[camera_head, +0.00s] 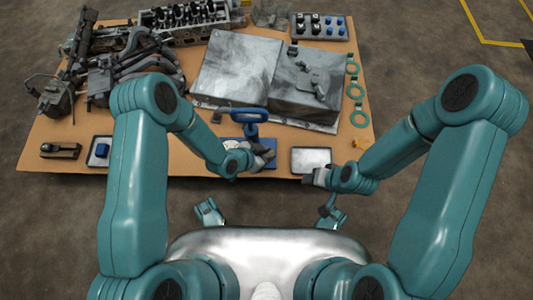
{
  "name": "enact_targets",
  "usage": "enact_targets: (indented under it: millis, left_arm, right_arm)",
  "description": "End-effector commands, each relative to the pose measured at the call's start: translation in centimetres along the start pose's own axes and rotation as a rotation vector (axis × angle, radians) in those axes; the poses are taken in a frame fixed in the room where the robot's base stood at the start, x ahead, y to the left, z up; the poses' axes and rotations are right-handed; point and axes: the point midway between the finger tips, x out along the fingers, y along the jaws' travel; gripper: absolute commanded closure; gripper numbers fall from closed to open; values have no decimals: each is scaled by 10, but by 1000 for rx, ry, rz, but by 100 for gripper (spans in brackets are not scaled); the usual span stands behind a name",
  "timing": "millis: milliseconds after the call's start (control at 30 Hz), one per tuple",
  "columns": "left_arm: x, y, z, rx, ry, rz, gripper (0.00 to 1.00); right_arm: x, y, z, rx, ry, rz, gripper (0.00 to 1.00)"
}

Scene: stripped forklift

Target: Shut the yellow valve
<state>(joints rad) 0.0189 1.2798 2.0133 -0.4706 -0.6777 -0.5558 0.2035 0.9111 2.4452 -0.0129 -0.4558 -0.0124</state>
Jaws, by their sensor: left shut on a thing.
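A blue fixture (233,131) stands near the front edge of the table, with an upright blue ring (249,115) on it. A small yellow part, likely the yellow valve (246,145), shows low on this fixture and is mostly hidden by my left gripper. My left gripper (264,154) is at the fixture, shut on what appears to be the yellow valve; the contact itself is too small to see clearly. My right gripper (313,178) is at the table's front edge, just below a metal tray; its jaws are too small to read.
The metal tray (311,160) lies right of the fixture. A large grey metal housing (235,69) stands behind. A small tray (99,151) and dark block (60,151) lie front left.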

Motion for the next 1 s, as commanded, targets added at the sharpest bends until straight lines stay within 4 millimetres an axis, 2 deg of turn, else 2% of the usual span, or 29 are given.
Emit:
enact_targets:
  millis: [567,600,633,900,1000]
  left_arm:
    - [0,-1,-2,23,5,18,100]
    - [0,-1,-2,22,5,18,66]
    - [0,-1,-2,22,5,18,63]
    - [-1,0,-1,20,2,19,63]
    - [-8,-1,-2,18,2,18,63]
  right_arm:
    - [1,0,-1,-1,4,0,47]
    - [1,0,-1,-1,4,0,47]
    - [1,0,-1,-1,4,0,47]
    - [1,0,-1,-1,3,0,47]
    - [-4,-2,0,1,-3,0,47]
